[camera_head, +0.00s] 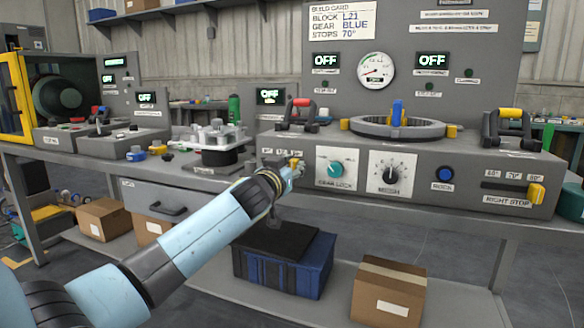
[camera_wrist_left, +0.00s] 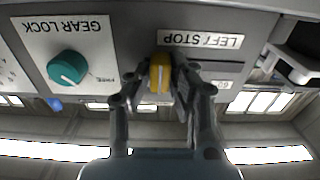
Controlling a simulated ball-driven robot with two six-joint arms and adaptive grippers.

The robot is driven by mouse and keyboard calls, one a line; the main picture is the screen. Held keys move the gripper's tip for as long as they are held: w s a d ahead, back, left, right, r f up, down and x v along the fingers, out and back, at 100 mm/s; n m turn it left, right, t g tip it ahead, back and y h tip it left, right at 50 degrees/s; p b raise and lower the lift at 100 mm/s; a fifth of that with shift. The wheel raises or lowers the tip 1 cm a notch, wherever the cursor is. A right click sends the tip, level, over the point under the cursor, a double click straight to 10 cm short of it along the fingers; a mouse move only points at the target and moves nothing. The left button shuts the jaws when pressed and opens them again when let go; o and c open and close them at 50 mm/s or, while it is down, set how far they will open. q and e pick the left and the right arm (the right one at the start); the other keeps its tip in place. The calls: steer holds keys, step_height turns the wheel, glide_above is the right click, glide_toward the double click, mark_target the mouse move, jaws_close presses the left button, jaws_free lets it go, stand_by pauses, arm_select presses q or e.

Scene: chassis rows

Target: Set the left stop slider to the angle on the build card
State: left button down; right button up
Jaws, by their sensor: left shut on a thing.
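My left gripper (camera_head: 290,173) is shut on this knob (camera_wrist_left: 160,74), with one finger on each side. The slot and angle marks beside it are partly hidden by the fingers, so I cannot read the set angle. The build card (camera_head: 343,20) above reads block L21, gear blue, stops 70°. My right gripper is not in view.
Close beside the slider are the teal gear lock knob (camera_head: 336,169) and a black dial (camera_head: 391,175). A blue button (camera_head: 445,174) and the yellow right stop slider (camera_head: 536,193) are further right. A blue crate (camera_head: 284,262) stands on the shelf below.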

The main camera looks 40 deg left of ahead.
arm_select(q)
steer(key=shift+a, duration=0.15)
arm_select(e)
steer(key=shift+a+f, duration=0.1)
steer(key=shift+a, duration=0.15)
arm_select(q)
steer(key=a, duration=0.1)
steer(key=s+a, duration=0.1)
steer(key=a, duration=0.1)
steer(key=shift+a+b, duration=0.3)
steer(key=shift+b, duration=0.1)
steer(key=c, duration=1.2)
jaws_free()
steer(key=v, duration=1.2)
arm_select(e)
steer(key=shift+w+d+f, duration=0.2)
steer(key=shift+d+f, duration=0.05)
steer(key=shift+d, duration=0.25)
arm_select(q)
steer(key=shift+f, duration=0.1)
